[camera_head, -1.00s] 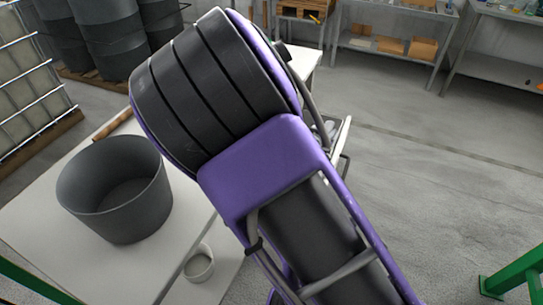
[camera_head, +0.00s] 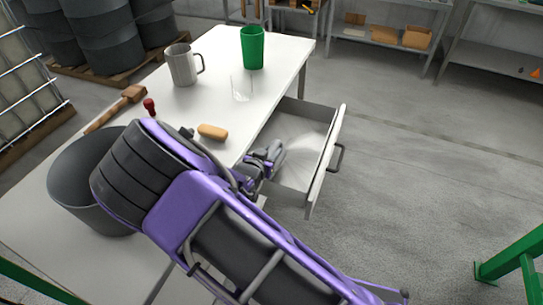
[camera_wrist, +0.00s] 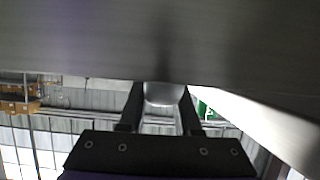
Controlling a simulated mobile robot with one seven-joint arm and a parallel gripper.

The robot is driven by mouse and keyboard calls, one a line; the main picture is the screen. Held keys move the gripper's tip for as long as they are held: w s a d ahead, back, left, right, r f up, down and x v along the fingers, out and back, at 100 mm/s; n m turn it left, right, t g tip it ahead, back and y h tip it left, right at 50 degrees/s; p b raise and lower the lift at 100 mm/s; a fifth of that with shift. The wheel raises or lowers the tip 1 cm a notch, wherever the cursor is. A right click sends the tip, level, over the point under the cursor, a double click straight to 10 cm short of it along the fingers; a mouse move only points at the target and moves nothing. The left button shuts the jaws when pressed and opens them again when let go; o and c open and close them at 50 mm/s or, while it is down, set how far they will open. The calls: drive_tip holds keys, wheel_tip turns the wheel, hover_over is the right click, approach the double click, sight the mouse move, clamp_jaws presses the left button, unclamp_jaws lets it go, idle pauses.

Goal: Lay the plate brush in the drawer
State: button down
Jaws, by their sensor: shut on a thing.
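The drawer (camera_head: 327,160) stands pulled out from the right side of the white table in the head view. My gripper (camera_head: 274,153) is at the drawer opening, beside the table edge. In the wrist view my gripper's two dark fingers (camera_wrist: 163,100) are closed around a pale, rounded thing (camera_wrist: 164,93), which I take to be the plate brush. Only a small part of it shows; its bristles and full shape cannot be made out. A large grey surface fills the top of the wrist view, very close.
The table (camera_head: 218,75) holds a grey mug (camera_head: 183,66), a green cup (camera_head: 252,48), a clear thing (camera_head: 242,88), a tan oblong block (camera_head: 212,131) and a wooden-handled mallet (camera_head: 117,105). A dark tub (camera_head: 75,190) stands at the left. The floor right of the drawer is clear.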

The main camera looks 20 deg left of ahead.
drive_tip(key=shift+f, duration=0.85)
drive_tip(key=shift+f+b, duration=0.3)
drive_tip(key=c, duration=0.6)
unclamp_jaws()
drive_tip(key=shift+r, duration=0.1)
drive_tip(key=shift+r, duration=0.1)
drive_tip(key=shift+r+p, duration=0.25)
drive_tip(key=shift+p, duration=0.2)
drive_tip(key=d+v, duration=0.1)
drive_tip(key=v, duration=1.1)
drive_tip(key=shift+a+p, duration=0.3)
drive_tip(key=shift+a, duration=0.15)
